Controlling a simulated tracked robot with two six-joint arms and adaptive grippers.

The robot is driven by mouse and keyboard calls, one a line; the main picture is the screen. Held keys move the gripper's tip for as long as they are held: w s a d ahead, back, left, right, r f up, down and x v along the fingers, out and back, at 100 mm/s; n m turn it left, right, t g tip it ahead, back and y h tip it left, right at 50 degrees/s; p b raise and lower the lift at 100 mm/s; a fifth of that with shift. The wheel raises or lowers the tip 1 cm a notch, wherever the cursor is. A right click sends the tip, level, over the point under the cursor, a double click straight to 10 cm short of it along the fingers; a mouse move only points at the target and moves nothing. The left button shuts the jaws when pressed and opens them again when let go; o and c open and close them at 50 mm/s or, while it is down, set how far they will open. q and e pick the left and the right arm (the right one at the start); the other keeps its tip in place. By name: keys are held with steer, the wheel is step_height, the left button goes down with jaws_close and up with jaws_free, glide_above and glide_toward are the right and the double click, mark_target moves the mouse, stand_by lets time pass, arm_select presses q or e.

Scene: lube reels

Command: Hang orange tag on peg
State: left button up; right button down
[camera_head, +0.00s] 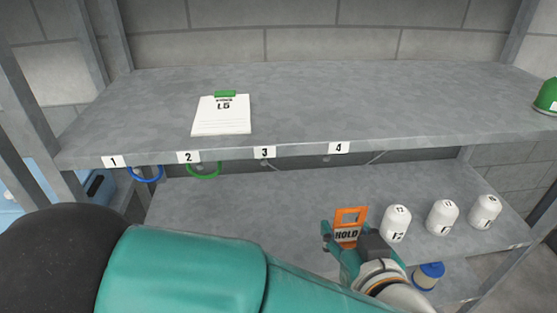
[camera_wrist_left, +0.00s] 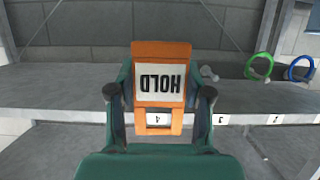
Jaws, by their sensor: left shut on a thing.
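The orange tag (camera_head: 350,215) with a white HOLD panel and a window at its top is in my left gripper (camera_head: 345,243). In the left wrist view the tag (camera_wrist_left: 160,52) appears upside down between the fingers of the gripper (camera_wrist_left: 158,95), which is shut on it. Pegs sit under the upper shelf's front edge below labels 1 to 4. The peg under label 3 (camera_head: 268,164) looks bare; a peg also shows right of the tag in the wrist view (camera_wrist_left: 208,73). The peg under label 4 (camera_head: 328,158) is small and indistinct. The tag is apart from the pegs in the head view.
A blue ring (camera_head: 145,174) hangs below label 1 and a green ring (camera_head: 204,170) below label 2. A clipboard (camera_head: 222,115) lies on the upper shelf (camera_head: 350,95). Several white canisters (camera_head: 396,224) stand on the lower shelf right of my gripper. A blue-lidded container (camera_head: 429,275) is below.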

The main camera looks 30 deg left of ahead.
arm_select(q)
steer(key=a+r+n+g+y+p, duration=0.1)
steer(key=a+n+g+y+p, duration=0.15)
steer(key=a+p, duration=0.75)
steer(key=w+a+f+b, duration=0.1)
steer(key=w+a+b, duration=0.5)
steer(key=w+a, duration=0.2)
steer(key=shift+a+f, duration=0.2)
steer(key=shift+a, duration=0.85)
steer(key=shift+w+n+y, duration=0.1)
steer(key=shift+n+y, duration=0.15)
steer(key=o, duration=1)
steer(key=shift+c, duration=0.2)
